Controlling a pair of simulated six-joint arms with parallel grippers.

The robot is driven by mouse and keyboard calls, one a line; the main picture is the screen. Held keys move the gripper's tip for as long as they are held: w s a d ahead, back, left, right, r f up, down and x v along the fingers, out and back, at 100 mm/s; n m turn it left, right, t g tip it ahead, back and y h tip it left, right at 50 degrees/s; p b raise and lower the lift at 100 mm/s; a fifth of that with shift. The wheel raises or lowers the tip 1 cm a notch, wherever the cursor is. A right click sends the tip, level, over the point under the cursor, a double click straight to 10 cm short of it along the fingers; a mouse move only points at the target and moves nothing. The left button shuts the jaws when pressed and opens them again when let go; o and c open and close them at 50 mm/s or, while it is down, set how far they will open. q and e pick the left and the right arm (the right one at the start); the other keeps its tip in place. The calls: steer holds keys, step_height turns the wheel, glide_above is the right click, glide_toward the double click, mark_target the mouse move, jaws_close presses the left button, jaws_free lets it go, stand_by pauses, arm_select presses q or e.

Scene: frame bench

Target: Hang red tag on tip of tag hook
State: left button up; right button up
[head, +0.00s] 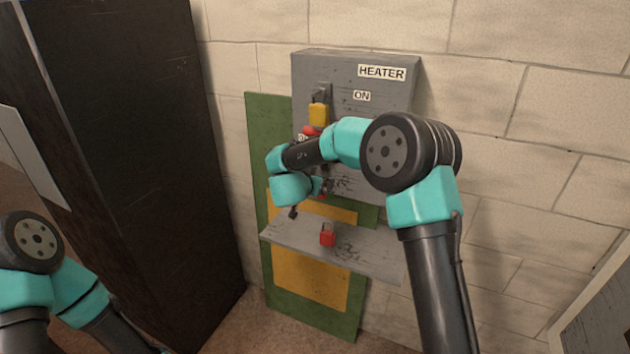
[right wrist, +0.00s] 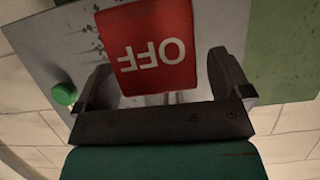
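The red tag (right wrist: 148,45), lettered OFF and seen upside down, fills the space between the fingers in the right wrist view. My right gripper (right wrist: 158,62) has its fingers wide apart, one on each side of the tag. A gap shows between the tag and the right-hand finger, so I see no clear grip. My left gripper is outside the head view.
The grey heater panel (head: 340,68) carries a yellow handle (head: 318,112). A red padlock (head: 327,236) sits on the grey shelf (head: 375,250) below. A green button (right wrist: 65,95) shows in the right wrist view. A dark cabinet (head: 130,130) stands at left.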

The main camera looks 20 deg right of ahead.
steer(key=shift+x, duration=0.9)
steer(key=shift+s+a+r, duration=0.2)
steer(key=shift+s, duration=0.2)
steer(key=v, duration=1.8)
steer(key=shift+s+a, duration=0.1)
steer(key=shift+a, duration=0.05)
steer(key=s+d+f+n+y, duration=0.1)
steer(key=d+f+n+y, duration=0.3)
steer(key=f, duration=1)
steer(key=s+d+f+n+y, duration=0.1)
steer(key=s+d+f+y, duration=0.3)
steer(key=f, duration=0.9)
steer(key=s+d+f+g+y, duration=0.1)
steer(key=s+f+g, duration=0.2)
steer(key=s+f, duration=0.2)
steer(key=s+d+f+g+y, duration=0.1)
steer(key=s+f+g+y, duration=0.1)
steer(key=s+f, duration=0.3)
steer(key=s+d+f+n+g+y, duration=0.1)
steer(key=s+f+g, duration=0.3)
steer(key=s, duration=0.7)
steer(key=shift+d+f+y, duration=0.15)
steer(key=shift+f, duration=0.4)
steer(key=shift+d+f+y, duration=0.15)
steer(key=shift+f, duration=0.4)
